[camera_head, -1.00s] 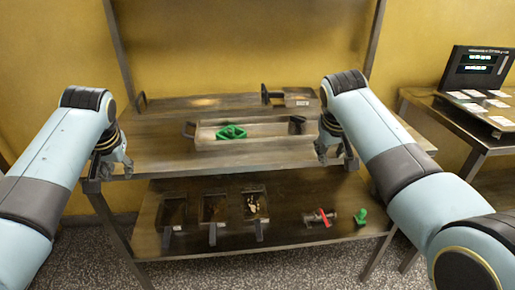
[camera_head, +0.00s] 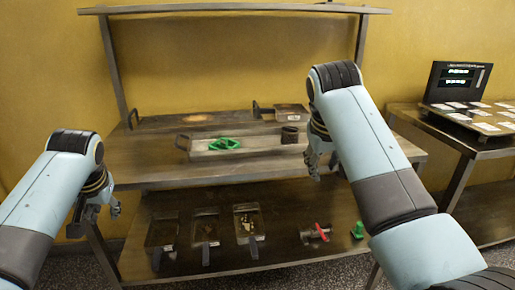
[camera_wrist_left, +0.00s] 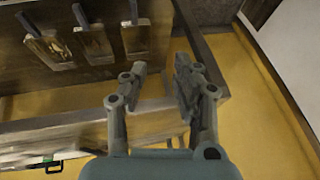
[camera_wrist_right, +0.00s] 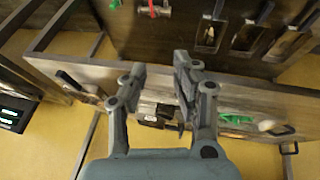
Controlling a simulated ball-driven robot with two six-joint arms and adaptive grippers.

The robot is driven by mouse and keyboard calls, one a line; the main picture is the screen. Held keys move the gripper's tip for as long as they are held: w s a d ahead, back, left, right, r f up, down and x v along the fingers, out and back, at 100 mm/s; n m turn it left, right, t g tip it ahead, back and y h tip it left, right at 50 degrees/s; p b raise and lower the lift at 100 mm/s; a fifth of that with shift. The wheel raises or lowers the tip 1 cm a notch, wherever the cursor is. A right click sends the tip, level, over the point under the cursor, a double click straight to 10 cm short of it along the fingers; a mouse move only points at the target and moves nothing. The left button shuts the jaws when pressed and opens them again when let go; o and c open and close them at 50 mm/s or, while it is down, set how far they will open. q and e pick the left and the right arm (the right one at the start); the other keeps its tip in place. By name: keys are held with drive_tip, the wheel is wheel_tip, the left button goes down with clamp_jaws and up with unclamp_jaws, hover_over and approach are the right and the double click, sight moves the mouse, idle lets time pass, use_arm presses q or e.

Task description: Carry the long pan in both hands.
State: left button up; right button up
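The long pan (camera_head: 265,150) lies on the worktop, a narrow light-coloured tray with a dark upright handle at each end. Green pieces (camera_head: 223,144) sit in its left half; they also show in the right wrist view (camera_wrist_right: 235,118). My left gripper (camera_head: 96,214) is in front of the bench's left end, below worktop level, apart from the pan. My right gripper (camera_head: 322,160) is right of the pan, near the worktop's front edge, apart from the pan. In the wrist views, the left fingers (camera_wrist_left: 160,72) and right fingers (camera_wrist_right: 158,75) are spread and empty.
Behind the pan lies a dark flat tray (camera_head: 160,123) and a small metal box (camera_head: 291,112). The lower shelf (camera_head: 275,225) holds several small dark bins (camera_head: 205,229), a red-handled fitting (camera_head: 318,233) and a green piece (camera_head: 358,230). A side table with a display (camera_head: 457,82) stands at right.

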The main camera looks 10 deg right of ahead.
drive_tip(key=v, duration=0.3)
drive_tip(key=shift+r, duration=0.15)
